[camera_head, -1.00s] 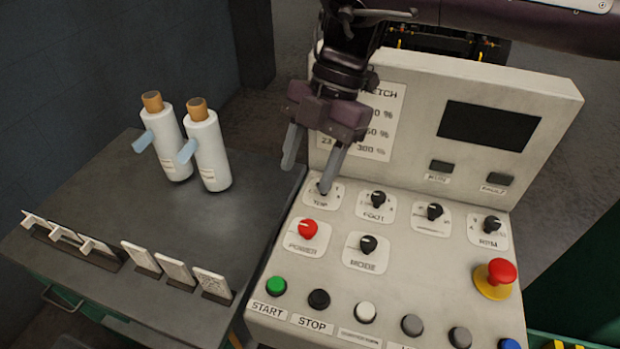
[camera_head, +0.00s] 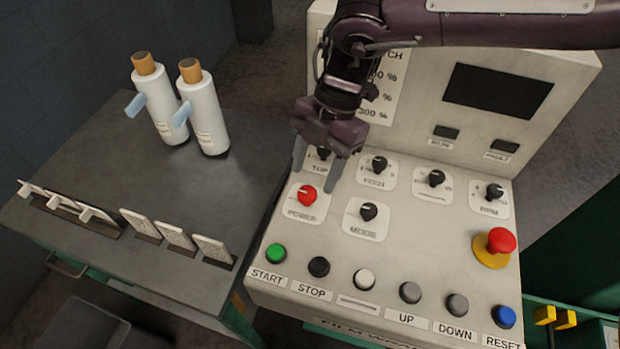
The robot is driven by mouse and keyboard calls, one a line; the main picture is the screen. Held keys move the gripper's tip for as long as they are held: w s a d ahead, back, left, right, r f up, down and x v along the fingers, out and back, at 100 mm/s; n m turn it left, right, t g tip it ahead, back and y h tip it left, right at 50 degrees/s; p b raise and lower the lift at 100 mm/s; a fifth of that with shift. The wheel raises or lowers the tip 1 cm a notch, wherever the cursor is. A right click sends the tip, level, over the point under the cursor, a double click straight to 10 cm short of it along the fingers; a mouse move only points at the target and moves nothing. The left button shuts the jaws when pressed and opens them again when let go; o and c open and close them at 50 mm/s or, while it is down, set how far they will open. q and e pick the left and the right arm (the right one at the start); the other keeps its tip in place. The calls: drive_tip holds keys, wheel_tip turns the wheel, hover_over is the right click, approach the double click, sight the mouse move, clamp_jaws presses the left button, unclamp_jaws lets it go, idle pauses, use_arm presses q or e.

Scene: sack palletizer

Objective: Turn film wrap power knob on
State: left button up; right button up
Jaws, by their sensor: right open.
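The red power knob (camera_head: 307,196) sits on a white plate labelled POWER at the left of the sloped control panel (camera_head: 405,256). My right gripper (camera_head: 314,178) is above the panel's left part, just up from the power knob. Its two fingers point down and are apart, with nothing between them. The right fingertip is close to the knob's upper right; I cannot tell whether it touches. The fingers partly cover the TOP knob (camera_head: 322,153). My left gripper is out of view.
The mode knob (camera_head: 368,211) and foot knob (camera_head: 379,165) are close by. A red emergency stop (camera_head: 500,241) is at the right. Several push buttons, including green START (camera_head: 276,253), line the front.

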sight(308, 192)
drive_tip(key=x, duration=0.3)
drive_tip(key=shift+s+a, duration=0.1)
drive_tip(key=shift+f, duration=0.3)
drive_tip(key=c, duration=0.9)
drive_tip(key=shift+c, duration=0.2)
